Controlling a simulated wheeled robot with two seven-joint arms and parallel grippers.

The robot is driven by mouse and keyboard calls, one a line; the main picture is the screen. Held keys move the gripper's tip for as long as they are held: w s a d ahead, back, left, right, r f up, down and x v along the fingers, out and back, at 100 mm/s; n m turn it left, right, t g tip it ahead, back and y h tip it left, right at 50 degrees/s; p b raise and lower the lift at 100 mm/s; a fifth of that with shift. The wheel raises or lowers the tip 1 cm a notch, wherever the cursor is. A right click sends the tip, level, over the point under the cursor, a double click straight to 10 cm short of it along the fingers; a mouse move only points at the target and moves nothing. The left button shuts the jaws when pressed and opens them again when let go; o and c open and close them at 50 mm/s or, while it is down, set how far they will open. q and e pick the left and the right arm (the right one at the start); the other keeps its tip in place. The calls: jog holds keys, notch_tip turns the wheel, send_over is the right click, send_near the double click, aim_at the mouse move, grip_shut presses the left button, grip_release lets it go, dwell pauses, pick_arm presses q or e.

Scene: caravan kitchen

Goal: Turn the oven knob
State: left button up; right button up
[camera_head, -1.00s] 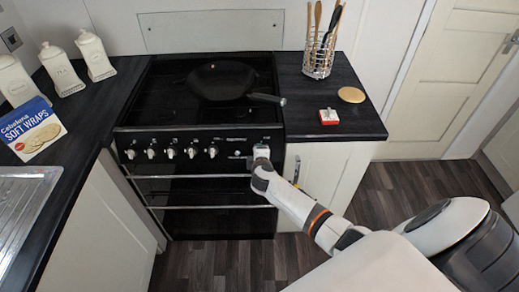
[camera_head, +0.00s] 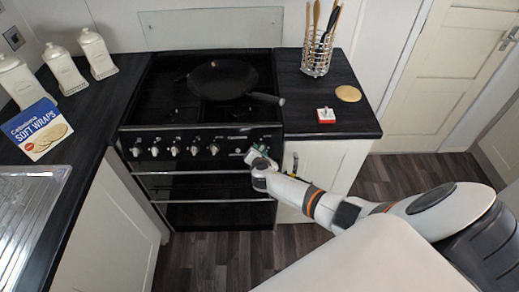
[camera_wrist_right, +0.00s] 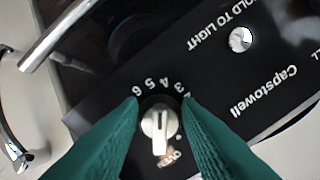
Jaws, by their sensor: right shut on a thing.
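The black oven (camera_head: 215,185) has a front panel with a row of several knobs (camera_head: 174,150). My right gripper (camera_head: 255,155) is at the right end of this panel and looks tilted in the head view. In the right wrist view, its two green fingers (camera_wrist_right: 160,115) are shut on the sides of the silver oven knob (camera_wrist_right: 158,124). The held knob is mostly hidden in the head view. My left gripper is not in view.
A black frying pan (camera_head: 222,79) sits on the hob, its handle pointing right. Horizontal rails (camera_head: 205,171) cross the oven front below the knobs. A chrome button (camera_wrist_right: 240,39) is near the held knob. A white cabinet (camera_head: 325,175) stands right of the oven.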

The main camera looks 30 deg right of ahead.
jog(key=shift+s+d+f+n+p, duration=0.1)
jog(key=shift+n+p, duration=0.7)
jog(key=shift+n, duration=1.2)
jog(key=shift+s+d+n+p, duration=0.1)
jog(key=shift+n+p, duration=0.7)
jog(key=shift+n, duration=1.2)
jog(key=o, duration=1)
jog(key=shift+c, duration=0.2)
jog(key=shift+s+a+r, duration=0.15)
jog(key=shift+s+r, duration=0.05)
jog(key=p+v, duration=0.3)
jog(key=v, duration=0.8)
jog(key=shift+a, duration=0.25)
